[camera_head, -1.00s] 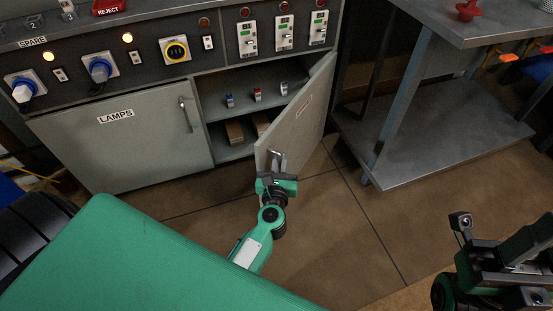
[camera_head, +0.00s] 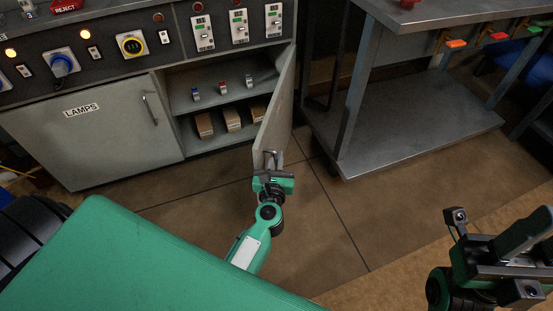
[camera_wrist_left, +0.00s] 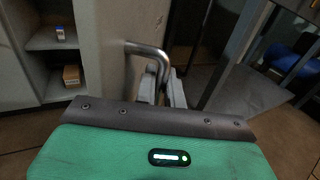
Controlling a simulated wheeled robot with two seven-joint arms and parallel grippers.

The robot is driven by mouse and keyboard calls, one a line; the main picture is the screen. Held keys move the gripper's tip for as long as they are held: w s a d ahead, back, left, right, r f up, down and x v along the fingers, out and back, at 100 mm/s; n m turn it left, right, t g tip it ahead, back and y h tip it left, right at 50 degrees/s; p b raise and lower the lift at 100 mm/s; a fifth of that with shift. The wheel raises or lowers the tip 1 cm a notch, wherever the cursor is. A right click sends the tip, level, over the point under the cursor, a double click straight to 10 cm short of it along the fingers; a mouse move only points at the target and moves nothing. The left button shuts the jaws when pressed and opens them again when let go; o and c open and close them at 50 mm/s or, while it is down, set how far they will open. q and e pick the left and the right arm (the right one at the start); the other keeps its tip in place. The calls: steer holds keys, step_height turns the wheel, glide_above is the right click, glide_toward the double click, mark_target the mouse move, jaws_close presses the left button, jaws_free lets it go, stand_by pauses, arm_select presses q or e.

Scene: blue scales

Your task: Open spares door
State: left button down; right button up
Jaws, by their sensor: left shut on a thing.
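The spares door (camera_head: 276,106) is the right-hand door of the grey cabinet. It stands wide open, swung out toward me and seen nearly edge-on. My left gripper (camera_head: 272,160) is at the door's free edge, low in the head view. In the left wrist view, the gripper's fingers (camera_wrist_left: 160,88) are shut on the door's bent metal handle (camera_wrist_left: 148,50), beside the door panel (camera_wrist_left: 103,45). My right gripper (camera_head: 482,250) is at the lower right of the head view, far from the door; its fingertips cannot be made out clearly.
The open compartment (camera_head: 183,98) holds small coloured parts on its shelf and brown boxes below. The LAMPS door (camera_head: 95,130) to the left is closed. A metal workbench (camera_head: 420,120) stands to the right. Brown floor is clear between it and the cabinet.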

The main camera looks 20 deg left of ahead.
arm_select(q)
steer(key=c, duration=1.9)
jaws_free()
steer(key=shift+s+d, duration=0.1)
steer(key=shift+s, duration=0.15)
steer(key=shift+v, duration=6.65)
steer(key=shift+r, duration=0.1)
